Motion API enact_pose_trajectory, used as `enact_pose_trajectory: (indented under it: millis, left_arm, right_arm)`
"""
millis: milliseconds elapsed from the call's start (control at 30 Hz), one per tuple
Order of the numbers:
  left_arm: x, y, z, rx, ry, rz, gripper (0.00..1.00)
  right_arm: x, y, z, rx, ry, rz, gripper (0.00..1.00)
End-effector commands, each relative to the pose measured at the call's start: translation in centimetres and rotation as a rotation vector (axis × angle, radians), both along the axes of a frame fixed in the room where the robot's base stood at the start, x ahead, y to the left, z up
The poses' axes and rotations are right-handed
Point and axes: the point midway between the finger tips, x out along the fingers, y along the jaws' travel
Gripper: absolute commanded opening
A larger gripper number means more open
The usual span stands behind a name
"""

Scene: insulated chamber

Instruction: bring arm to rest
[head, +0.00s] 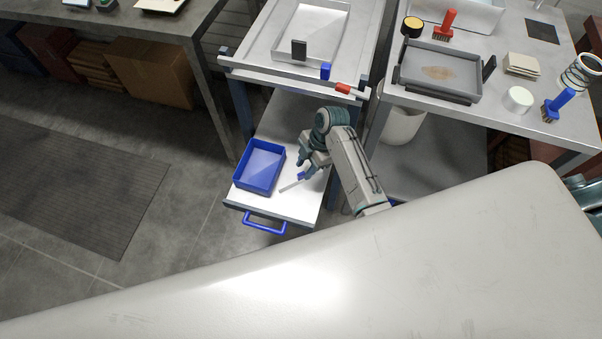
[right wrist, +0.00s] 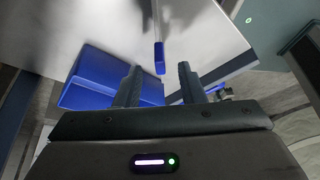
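My right arm reaches down over a white pull-out shelf (head: 300,207), and its gripper (head: 305,174) is low over the shelf's right side. In the right wrist view the gripper's two dark fingers (right wrist: 158,76) are spread apart, with nothing held between them. A slim pale tool with a blue end (head: 289,187) lies on the shelf near the gripper. In the right wrist view its blue end (right wrist: 159,58) shows just beyond the gap between the fingers, with space on either side. My left gripper is not in view.
A blue tray (head: 240,184) sits on the shelf's left, above a blue handle (head: 264,224). The white-topped cart (head: 250,66) stands behind. A bench (head: 520,75) at right holds a grey tray, brushes and a coil. Open floor with a dark mat (head: 80,180) lies left.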

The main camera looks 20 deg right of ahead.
Motion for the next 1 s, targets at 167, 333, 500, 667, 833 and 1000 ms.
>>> enact_pose_trajectory:
  millis: [167,333,500,667,833,1000]
  left_arm:
    - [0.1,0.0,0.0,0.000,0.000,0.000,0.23]
    - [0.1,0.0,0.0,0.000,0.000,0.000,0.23]
    - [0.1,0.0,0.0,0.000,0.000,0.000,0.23]
    - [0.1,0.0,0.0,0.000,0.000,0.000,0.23]
    - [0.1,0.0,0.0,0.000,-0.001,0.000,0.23]
    - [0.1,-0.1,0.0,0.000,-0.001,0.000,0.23]
  right_arm:
    - [0.1,-0.6,1.3,-0.001,0.000,0.000,0.36]
    - [0.1,-0.6,1.5,0.000,0.001,0.000,0.36]
    - [-0.5,-1.0,1.4,-0.014,0.006,-0.036,0.36]
    - [-4.1,-2.9,1.3,-0.090,0.034,-0.260,0.36]
    - [-10.2,-6.0,2.9,-0.192,0.047,-0.680,0.36]
    - [-15.4,-8.3,6.0,-0.227,0.027,-1.061,0.36]
